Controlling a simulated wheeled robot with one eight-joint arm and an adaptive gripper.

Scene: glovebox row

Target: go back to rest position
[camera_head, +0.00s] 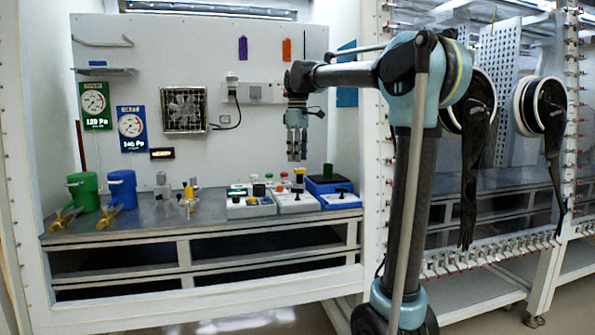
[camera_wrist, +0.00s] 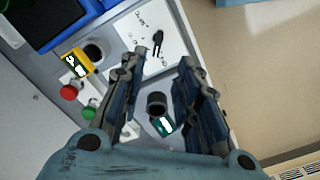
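My gripper (camera_head: 297,158) hangs fingers down in the head view, inside the glovebox and above the row of control boxes. It is apart from them. In the wrist view my gripper (camera_wrist: 158,68) has its two fingers spread apart with nothing held between them. Below the gap lies a white panel (camera_wrist: 172,62) with a black lever (camera_wrist: 157,42). A black knob (camera_wrist: 156,103) with a green tag shows between the fingers, below them. My arm reaches in from the right in the head view, with its upper part level.
A green canister (camera_head: 83,190) and a blue canister (camera_head: 122,188) stand on the left of the metal bench (camera_head: 160,218). A small valve fitting (camera_head: 189,196) stands mid-bench. A blue box (camera_head: 328,185) is at the right. Black gloves (camera_head: 475,165) hang right of my arm.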

